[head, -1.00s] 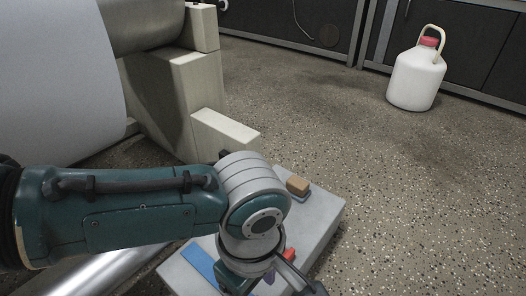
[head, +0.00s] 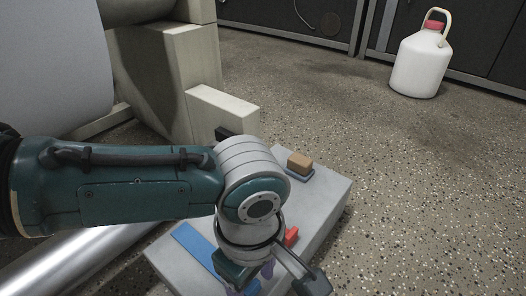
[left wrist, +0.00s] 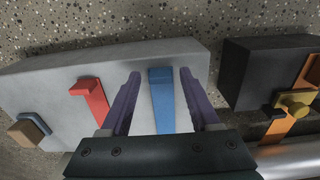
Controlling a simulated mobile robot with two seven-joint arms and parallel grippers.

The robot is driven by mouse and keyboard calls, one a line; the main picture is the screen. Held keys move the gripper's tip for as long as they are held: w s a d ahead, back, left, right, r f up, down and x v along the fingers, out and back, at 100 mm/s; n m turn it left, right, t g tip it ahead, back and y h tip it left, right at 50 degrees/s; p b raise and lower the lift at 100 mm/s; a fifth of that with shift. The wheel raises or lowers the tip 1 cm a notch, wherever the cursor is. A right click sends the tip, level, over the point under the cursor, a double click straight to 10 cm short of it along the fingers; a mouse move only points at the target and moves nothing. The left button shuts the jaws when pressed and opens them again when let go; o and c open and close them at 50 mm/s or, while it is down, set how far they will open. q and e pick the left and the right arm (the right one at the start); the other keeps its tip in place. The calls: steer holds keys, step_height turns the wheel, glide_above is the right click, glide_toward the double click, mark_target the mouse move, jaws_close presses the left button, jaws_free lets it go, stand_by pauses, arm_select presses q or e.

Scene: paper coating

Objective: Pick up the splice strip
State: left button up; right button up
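A flat blue strip, which looks like the splice strip (head: 196,243), lies on the light grey block on the left side of its top. In the left wrist view the blue strip (left wrist: 162,104) runs between the two purple fingers of my left gripper (left wrist: 159,74). The fingers are spread, with a gap on each side of the strip. How high they are above it I cannot tell. In the head view the left gripper (head: 250,279) is over the near part of the block, and my wrist hides part of the strip. My right gripper is out of view.
The grey block (head: 325,200) also bears a red piece (left wrist: 91,97) and a brown block on a blue-grey base (head: 300,163). A dark block (left wrist: 262,72) with orange and yellow parts (left wrist: 290,108) is close on the right. A metal roller (head: 75,265) and a white jug (head: 420,65) stand apart.

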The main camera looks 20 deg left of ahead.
arm_select(q)
jaws_close()
stand_by(0.5)
